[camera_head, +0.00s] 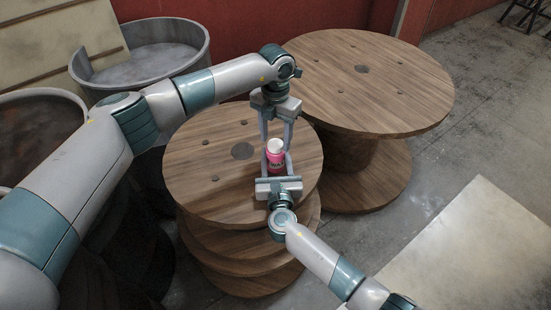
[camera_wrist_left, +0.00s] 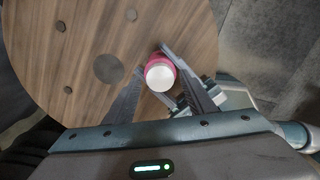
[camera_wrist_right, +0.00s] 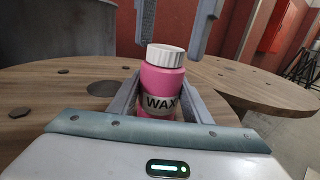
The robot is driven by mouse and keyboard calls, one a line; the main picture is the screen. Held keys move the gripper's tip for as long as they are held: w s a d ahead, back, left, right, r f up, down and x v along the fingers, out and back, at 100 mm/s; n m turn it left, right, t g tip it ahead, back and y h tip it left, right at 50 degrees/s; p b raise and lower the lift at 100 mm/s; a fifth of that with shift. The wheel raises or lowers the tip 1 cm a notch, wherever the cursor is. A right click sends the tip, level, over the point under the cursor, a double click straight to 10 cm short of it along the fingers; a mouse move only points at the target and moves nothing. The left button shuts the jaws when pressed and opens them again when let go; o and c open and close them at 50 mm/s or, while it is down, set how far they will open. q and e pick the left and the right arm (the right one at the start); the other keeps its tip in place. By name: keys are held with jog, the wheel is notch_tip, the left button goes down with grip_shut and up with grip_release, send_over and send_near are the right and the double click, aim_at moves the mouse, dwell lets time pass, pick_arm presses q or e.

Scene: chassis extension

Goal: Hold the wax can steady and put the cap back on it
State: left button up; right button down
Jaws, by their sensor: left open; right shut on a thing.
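The pink wax can (camera_head: 275,159) stands upright on the nearer wooden spool, its label reading WAX in the right wrist view (camera_wrist_right: 158,95). The white cap (camera_wrist_right: 165,55) sits on top of the can; I cannot tell whether it is tight. It also shows from above in the left wrist view (camera_wrist_left: 160,77). My right gripper (camera_head: 276,166) is shut on the can's body, one finger on each side. My left gripper (camera_head: 276,138) is open and points down from above. Its fingers are spread to either side above the cap, apart from it in the right wrist view.
The nearer spool top (camera_head: 205,155) is otherwise bare around the can. A larger wooden spool (camera_head: 400,90) stands behind to the right. Grey drums (camera_head: 150,65) stand at the left. A pale sheet (camera_head: 480,250) lies on the floor at the right.

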pick_arm(q)
jog(key=shift+f, duration=0.55)
jog(key=c, duration=1.1)
jog(key=shift+m, duration=0.9)
jog(key=o, duration=1.3)
jog(key=shift+c, duration=0.2)
jog(key=shift+r, duration=0.1)
notch_tip(320, 180, up, 12)
